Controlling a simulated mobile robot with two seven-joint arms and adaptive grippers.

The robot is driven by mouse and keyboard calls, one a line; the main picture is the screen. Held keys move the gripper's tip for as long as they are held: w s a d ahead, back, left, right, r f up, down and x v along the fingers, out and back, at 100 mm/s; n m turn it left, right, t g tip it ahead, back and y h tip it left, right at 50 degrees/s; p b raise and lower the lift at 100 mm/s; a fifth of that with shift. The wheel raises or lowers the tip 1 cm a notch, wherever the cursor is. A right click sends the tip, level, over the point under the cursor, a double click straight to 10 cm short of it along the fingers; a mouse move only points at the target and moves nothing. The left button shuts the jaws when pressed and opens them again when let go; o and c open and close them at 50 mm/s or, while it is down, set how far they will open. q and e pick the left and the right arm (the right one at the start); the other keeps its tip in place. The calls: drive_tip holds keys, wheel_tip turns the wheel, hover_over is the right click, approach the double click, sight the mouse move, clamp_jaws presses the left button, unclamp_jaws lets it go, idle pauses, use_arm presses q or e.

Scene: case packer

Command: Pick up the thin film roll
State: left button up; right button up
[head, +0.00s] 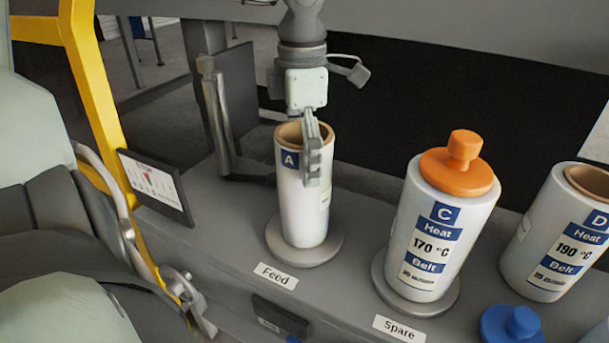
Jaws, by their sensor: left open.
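A narrow white roll marked A (293,205), with a brown core, stands upright on a round grey base (275,243) above the "Feed" label. It looks slimmer than the other rolls. My left gripper (313,165) points down at its upper right side, fingers overlapping the rim and wall in the picture. It is open; one finger hides the other, and I cannot tell whether they touch the roll or straddle its wall. A wider roll C (430,245), with an orange cap (460,168), stands at "Spare". Roll D (561,235) stands at the right. My right gripper is not in view.
A blue cap (512,325) lies at the lower right. A small display panel (155,187) and a yellow frame (90,85) stand at the left. A grey post (218,115) rises behind roll A. Between A and C the grey deck (350,245) is clear.

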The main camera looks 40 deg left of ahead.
use_arm(q)
drive_tip(key=shift+w+f, duration=0.1)
drive_tip(key=shift+f, duration=0.7)
drive_tip(key=shift+c, duration=0.5)
drive_tip(key=c, duration=1.6)
drive_tip(key=shift+r, duration=0.1)
